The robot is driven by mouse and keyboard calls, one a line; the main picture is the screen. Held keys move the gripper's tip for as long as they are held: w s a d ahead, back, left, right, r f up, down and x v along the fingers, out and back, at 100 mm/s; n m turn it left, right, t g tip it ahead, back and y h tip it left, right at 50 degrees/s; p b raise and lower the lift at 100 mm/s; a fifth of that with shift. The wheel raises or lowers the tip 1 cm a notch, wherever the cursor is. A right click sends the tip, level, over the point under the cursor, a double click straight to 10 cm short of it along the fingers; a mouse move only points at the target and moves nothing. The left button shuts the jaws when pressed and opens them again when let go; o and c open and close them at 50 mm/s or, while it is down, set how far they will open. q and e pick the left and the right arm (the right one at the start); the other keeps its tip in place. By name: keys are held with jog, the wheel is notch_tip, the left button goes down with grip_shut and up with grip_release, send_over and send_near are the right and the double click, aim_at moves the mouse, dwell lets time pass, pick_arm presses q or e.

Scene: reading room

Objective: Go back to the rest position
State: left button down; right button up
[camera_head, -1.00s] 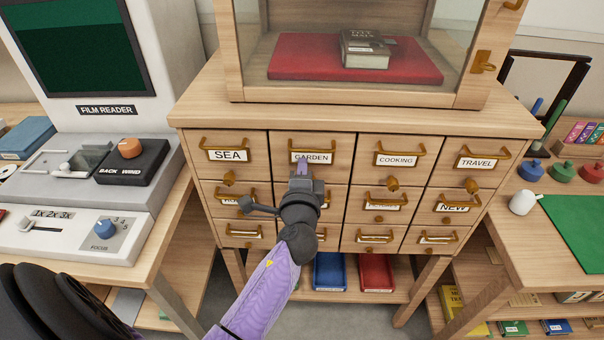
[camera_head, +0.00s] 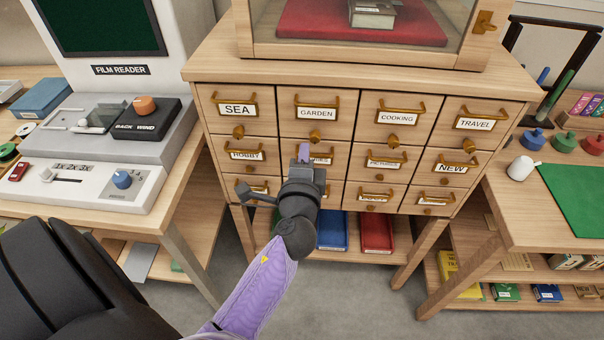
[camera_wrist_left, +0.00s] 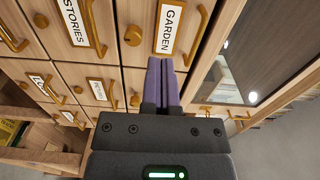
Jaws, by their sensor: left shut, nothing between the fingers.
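My left gripper (camera_head: 304,154) is in front of the card-drawer cabinet (camera_head: 345,84), over the second drawer of the middle row, and hides part of that drawer's label. Its purple fingers are together with nothing between them. In the left wrist view, the closed fingers (camera_wrist_left: 161,82) point toward the GARDEN label (camera_wrist_left: 170,28), with wooden drawer fronts around them. All the drawers in view look shut. My right gripper is in neither view.
A film reader (camera_head: 110,130) stands on the left desk. A glass case with a book on a red cushion (camera_head: 300,22) sits on the cabinet.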

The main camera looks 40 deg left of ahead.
pick_arm(q)
jog(key=v, duration=0.5)
jog(key=s+d+f+n+g+h, duration=0.1)
jog(key=s+d+f+g+h, duration=0.15)
jog(key=f, duration=0.65)
jog(key=s+d+f+n+g+h, duration=0.15)
jog(key=s+f, duration=0.25)
jog(key=f, duration=0.6)
jog(key=s+d+f+g+h, duration=0.3)
jog(key=s+f, duration=0.1)
jog(key=f, duration=0.5)
jog(key=s+a+f+n+g+h, duration=0.1)
jog(key=s+f+n+g, duration=0.2)
jog(key=s, duration=0.9)
jog(key=s+a+f+n+g, duration=0.1)
jog(key=s+f+n+g, duration=0.2)
jog(key=s+f+g, duration=0.2)
jog(key=s+f, duration=0.3)
jog(key=s, duration=0.4)
jog(key=shift+s+a+f+n+h, duration=0.15)
jog(key=shift+s+a+n+h, duration=0.15)
jog(key=shift+s+n+h, duration=0.1)
